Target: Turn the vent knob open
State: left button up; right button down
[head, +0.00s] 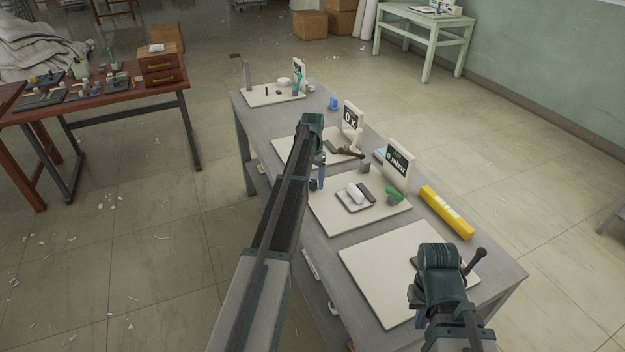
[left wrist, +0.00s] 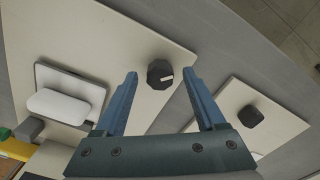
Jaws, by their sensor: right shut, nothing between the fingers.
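A black knob (left wrist: 160,74) with a white mark sits on the pale board (left wrist: 120,30) that also carries a white cylinder on a tray. In the left wrist view it stands between and just beyond the two fingertips of my left gripper (left wrist: 160,82), which is open and empty. In the head view my left gripper (head: 317,184) is over the left edge of that board (head: 335,222), and the knob is hidden there. A sign reading "0 mbar" (head: 397,165) stands behind the board. My right gripper (head: 418,315) is shut and empty over the near board.
Another black knob (left wrist: 250,117) sits on the neighbouring board. A yellow bar (head: 447,211) lies at the bench's right edge. A dark lever (head: 475,260) rises beside my right gripper.

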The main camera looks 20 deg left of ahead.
aim_at(312, 181)
pick_arm(q)
jog(key=shift+r, duration=0.1)
pick_arm(e)
jog(key=shift+r, duration=0.15)
pick_arm(q)
notch_tip(312, 181, up, 14)
jog(key=p, duration=1.3)
jog(key=shift+f+p, duration=0.2)
jog(key=shift+p, duration=0.2)
pick_arm(e)
notch_tip(312, 181, up, 14)
jog(key=shift+f, duration=0.2)
pick_arm(q)
jog(key=s+d+m+y, duration=0.1)
jog(key=s+d+m, duration=0.1)
jog(key=s+d, duration=3)
jog(key=s, duration=0.4)
jog(key=shift+d, duration=0.2)
jog(key=shift+s, duration=0.1)
